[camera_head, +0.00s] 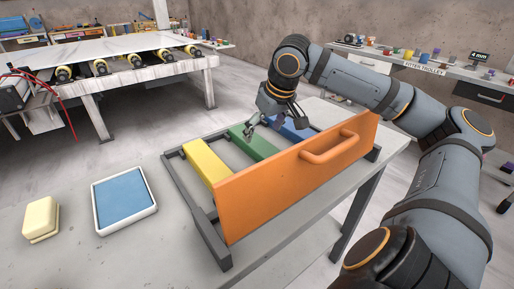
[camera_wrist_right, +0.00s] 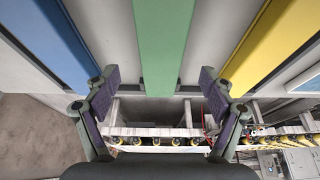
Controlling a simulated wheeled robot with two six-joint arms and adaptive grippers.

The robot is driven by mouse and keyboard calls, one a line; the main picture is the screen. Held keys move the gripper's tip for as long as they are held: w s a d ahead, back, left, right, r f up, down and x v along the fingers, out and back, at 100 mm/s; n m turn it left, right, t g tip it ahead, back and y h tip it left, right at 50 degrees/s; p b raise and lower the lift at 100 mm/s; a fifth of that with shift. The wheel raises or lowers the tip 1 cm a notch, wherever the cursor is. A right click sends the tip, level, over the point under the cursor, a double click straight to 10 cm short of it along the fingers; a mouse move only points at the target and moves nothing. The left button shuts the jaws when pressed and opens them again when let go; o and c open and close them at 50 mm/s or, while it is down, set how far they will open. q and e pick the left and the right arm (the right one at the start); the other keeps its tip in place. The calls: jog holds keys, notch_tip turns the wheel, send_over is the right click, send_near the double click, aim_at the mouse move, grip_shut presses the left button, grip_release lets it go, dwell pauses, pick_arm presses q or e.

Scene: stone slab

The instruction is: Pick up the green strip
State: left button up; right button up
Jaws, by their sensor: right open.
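The green strip (camera_head: 253,143) lies between the yellow strip (camera_head: 207,164) and the blue strip (camera_head: 293,128) in a dark frame behind an orange front panel. My right gripper (camera_head: 262,120) is just above the far end of the green strip. In the right wrist view the green strip (camera_wrist_right: 164,45) runs down the middle, and the open fingers of my right gripper (camera_wrist_right: 159,85) are on either side of its end, apart from it. The blue strip (camera_wrist_right: 50,40) is on the left there and the yellow strip (camera_wrist_right: 268,45) on the right. My left gripper is not in view.
The orange panel (camera_head: 285,185) with its handle (camera_head: 337,143) stands upright along the near side of the dark frame (camera_head: 200,213). A blue-topped tray (camera_head: 124,200) and a cream block (camera_head: 41,218) lie to the left on the grey table (camera_head: 100,262). Table space around them is clear.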

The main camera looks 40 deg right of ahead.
aim_at(257, 142)
jog(key=p+x, duration=0.1)
jog(key=x, duration=0.4)
jog(key=shift+a, duration=0.1)
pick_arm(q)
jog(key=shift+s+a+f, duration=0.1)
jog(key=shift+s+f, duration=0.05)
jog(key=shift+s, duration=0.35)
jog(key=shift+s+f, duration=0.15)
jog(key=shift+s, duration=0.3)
pick_arm(e)
jog(key=shift+r, duration=0.1)
jog(key=c, duration=1.6)
